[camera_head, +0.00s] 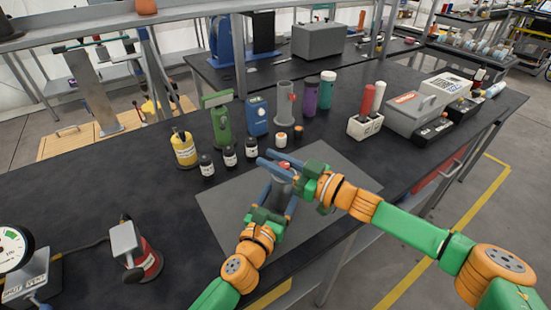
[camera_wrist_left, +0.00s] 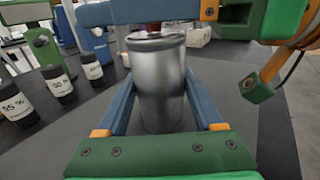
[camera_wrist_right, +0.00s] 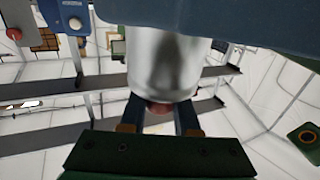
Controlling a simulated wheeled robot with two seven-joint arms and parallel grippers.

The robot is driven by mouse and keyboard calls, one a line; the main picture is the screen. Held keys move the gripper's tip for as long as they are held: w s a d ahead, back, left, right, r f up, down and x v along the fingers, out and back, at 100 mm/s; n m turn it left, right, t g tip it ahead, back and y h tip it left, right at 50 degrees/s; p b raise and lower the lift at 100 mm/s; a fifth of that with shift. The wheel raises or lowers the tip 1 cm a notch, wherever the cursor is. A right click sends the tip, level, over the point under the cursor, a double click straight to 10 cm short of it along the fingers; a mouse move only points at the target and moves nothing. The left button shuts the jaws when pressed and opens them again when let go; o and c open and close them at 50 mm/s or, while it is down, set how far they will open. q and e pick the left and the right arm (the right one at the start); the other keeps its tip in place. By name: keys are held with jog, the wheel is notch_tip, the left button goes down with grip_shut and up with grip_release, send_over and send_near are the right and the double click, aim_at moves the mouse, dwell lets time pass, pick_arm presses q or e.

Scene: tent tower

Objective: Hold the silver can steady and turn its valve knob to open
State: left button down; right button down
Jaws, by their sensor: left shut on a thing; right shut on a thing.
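The silver can (camera_wrist_left: 158,88) stands upright on the grey mat (camera_head: 225,205), between the blue fingers of my left gripper (camera_wrist_left: 160,108), which is shut on its body from the near side. The red valve knob (camera_wrist_left: 153,27) is on the can's top; it also shows in the right wrist view (camera_wrist_right: 160,107). My right gripper (camera_wrist_right: 160,115) reaches in from the right above the can, its fingers shut on either side of the knob. In the head view, my right gripper's fingers (camera_head: 284,163) largely cover the can's top. The knob's turned angle is not clear.
Green and blue devices, a grey cylinder (camera_head: 284,105) and a white block (camera_head: 365,126) stand further back. A red-based device (camera_head: 145,262) sits at left. The mat's right side is clear.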

jog(key=shift+s+a+n+g+y, duration=0.1)
jog(key=shift+n+g+y, duration=0.5)
jog(key=shift+g, duration=0.4)
jog(key=shift+s+n+g+y, duration=0.1)
jog(key=shift+n+g+y, duration=0.3)
jog(key=shift+n+g, duration=0.5)
jog(key=shift+s+g, duration=0.15)
jog(key=shift+g, duration=0.35)
jog(key=c, duration=0.6)
grip_release()
